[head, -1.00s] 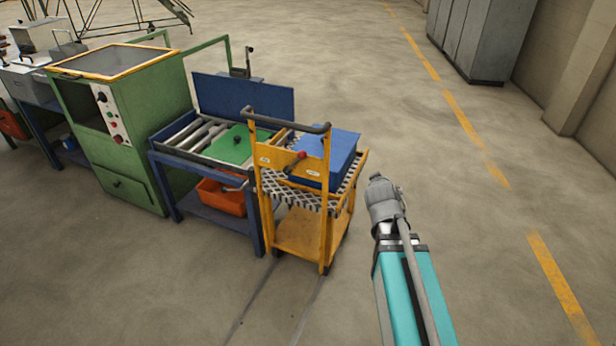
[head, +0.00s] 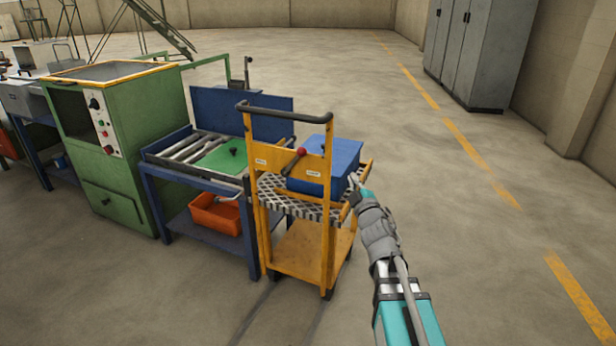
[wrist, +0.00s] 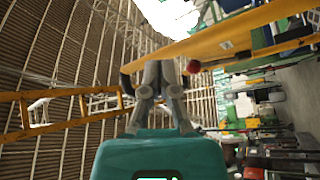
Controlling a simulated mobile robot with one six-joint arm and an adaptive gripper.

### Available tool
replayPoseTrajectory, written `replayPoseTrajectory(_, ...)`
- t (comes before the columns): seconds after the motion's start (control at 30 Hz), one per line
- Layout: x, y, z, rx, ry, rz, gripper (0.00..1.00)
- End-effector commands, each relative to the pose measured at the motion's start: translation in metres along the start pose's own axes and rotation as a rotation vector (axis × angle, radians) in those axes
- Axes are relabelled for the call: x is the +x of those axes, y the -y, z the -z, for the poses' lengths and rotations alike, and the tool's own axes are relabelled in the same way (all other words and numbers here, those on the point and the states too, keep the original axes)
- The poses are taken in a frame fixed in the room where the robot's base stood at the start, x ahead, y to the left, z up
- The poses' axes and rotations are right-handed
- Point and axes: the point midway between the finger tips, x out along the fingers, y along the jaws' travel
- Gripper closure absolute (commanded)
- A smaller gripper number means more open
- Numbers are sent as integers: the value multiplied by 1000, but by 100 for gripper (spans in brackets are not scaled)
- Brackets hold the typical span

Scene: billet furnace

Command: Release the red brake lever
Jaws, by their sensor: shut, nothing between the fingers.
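The red brake lever (head: 293,161), with a round red knob, is on the upper crossbar of the yellow cart (head: 329,236). It slants up to the right between two small white labels too small to read. My gripper (head: 355,183) is shut and empty, at the cart's right side, to the right of the lever and apart from it in the head view. In the wrist view, the shut fingers (wrist: 161,68) point toward a yellow cart bar (wrist: 225,40), and the red knob (wrist: 193,66) shows just right of them. The lever's shaft is mostly hidden there.
A blue box (head: 316,170) sits on the cart's upper deck, and a dark handlebar (head: 284,112) tops the frame. A blue roller table (head: 205,180) with an orange bin (head: 216,214) stands close on the left, beside a green furnace (head: 125,150). Floor is clear on the right.

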Motion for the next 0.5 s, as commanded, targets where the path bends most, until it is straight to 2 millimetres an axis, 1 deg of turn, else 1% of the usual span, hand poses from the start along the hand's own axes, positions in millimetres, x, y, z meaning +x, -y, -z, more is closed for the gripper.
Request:
replayPoseTrajectory(0.03, -3, 15, -2, -22, -44, -5, 100)
replayPoseTrajectory(0.2, -10, 38, 10, -90, -195, -19, 100)
replayPoseTrajectory(0.33, -17, 52, 19, -133, -294, -27, 100)
replayPoseTrajectory(0.5, -23, 63, 28, -165, -374, -31, 100)
